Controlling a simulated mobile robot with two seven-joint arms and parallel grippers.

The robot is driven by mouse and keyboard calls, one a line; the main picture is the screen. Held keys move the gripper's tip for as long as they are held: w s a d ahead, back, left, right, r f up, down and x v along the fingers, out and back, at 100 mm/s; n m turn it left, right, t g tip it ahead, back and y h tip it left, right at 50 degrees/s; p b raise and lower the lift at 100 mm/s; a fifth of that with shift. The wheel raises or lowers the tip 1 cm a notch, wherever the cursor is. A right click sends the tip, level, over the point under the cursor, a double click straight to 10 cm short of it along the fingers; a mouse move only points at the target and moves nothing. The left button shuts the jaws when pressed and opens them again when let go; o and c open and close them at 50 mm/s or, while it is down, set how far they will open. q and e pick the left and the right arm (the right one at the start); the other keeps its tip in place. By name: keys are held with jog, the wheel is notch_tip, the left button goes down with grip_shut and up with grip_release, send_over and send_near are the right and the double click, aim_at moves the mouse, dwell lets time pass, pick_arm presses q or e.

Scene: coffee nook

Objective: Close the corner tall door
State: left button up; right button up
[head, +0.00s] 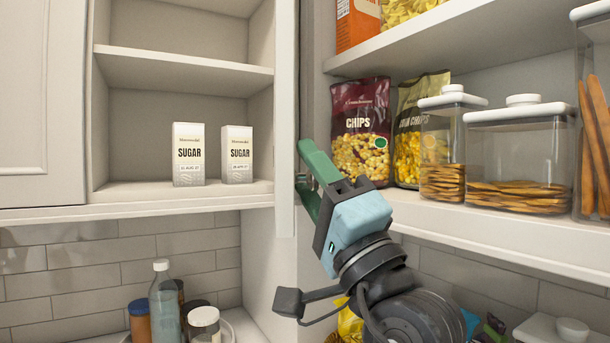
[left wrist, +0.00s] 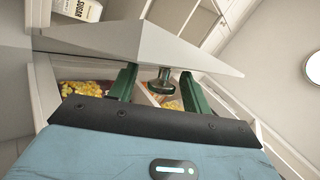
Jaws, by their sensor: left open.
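The corner tall door (head: 286,110) stands open, seen nearly edge-on in the head view, between two open cabinet sections. In the left wrist view it is the pale panel (left wrist: 140,45) across the upper middle. My left gripper (head: 305,168) is at the door's right side, its green fingers pointing toward it. In the left wrist view a dark round knob (left wrist: 162,86) sits between the two open fingers (left wrist: 158,88); I cannot tell whether they touch it. My right gripper is not in view.
Right shelves hold bags of chips (head: 361,130) and clear jars (head: 520,160). The left cabinet holds two sugar boxes (head: 189,155). Below it, a bottle (head: 165,300) and several jars stand near the tiled wall.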

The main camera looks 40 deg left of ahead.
pick_arm(q)
jog(key=shift+d, duration=0.15)
jog(key=shift+c, duration=0.3)
grip_shut()
